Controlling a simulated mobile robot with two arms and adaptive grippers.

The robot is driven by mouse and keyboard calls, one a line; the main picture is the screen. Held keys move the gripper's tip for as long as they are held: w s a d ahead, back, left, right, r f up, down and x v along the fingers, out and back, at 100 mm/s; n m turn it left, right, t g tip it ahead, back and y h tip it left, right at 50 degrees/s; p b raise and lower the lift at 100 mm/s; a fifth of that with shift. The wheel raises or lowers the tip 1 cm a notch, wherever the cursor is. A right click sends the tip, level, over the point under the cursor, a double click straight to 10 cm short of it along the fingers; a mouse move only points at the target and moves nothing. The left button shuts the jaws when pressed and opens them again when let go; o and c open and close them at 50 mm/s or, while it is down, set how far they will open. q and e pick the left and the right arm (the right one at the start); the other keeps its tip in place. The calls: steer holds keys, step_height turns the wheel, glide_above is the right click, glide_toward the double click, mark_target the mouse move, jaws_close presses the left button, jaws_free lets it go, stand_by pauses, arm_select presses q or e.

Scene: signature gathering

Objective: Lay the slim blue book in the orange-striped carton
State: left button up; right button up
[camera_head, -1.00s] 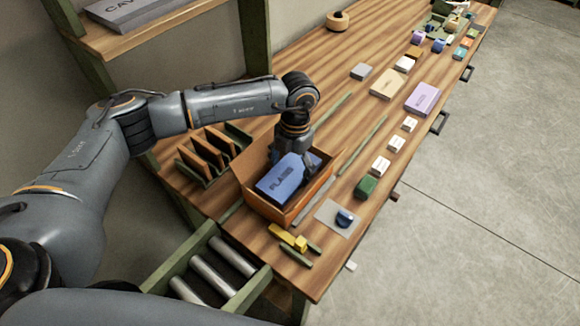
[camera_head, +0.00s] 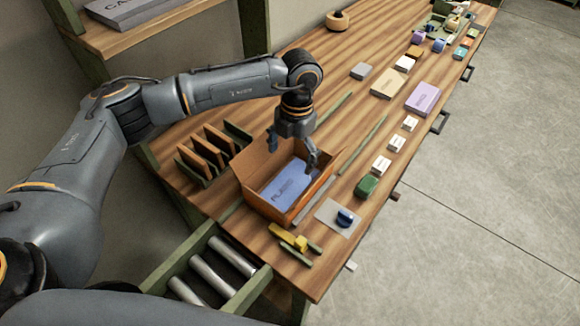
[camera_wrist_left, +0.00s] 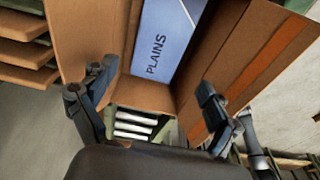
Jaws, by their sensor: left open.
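The slim blue book (camera_head: 288,184) lies inside the orange-striped carton (camera_head: 270,208), low between its walls, with its cover lettering facing up. In the left wrist view the book (camera_wrist_left: 163,45) reads "PLAINS" and rests within the carton (camera_wrist_left: 150,95), one end out of frame. My left gripper (camera_head: 292,158) is above the carton, with its fingers spread wide and nothing between them. In the left wrist view its open fingers (camera_wrist_left: 155,98) stand on either side, apart from the book. My right gripper is not in view.
A wooden rack (camera_head: 205,155) with upright dividers stands left of the carton. A green object (camera_head: 367,186), a blue item on a grey pad (camera_head: 344,217) and yellow blocks (camera_head: 290,238) lie near the front edge. A purple box (camera_head: 423,98) is farther back. Rollers (camera_head: 210,270) sit below.

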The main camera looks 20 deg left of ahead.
arm_select(q)
step_height(320, 180, up, 8)
steer(key=b, duration=0.2)
steer(key=shift+w+d+r, duration=0.2)
steer(key=shift+w, duration=0.25)
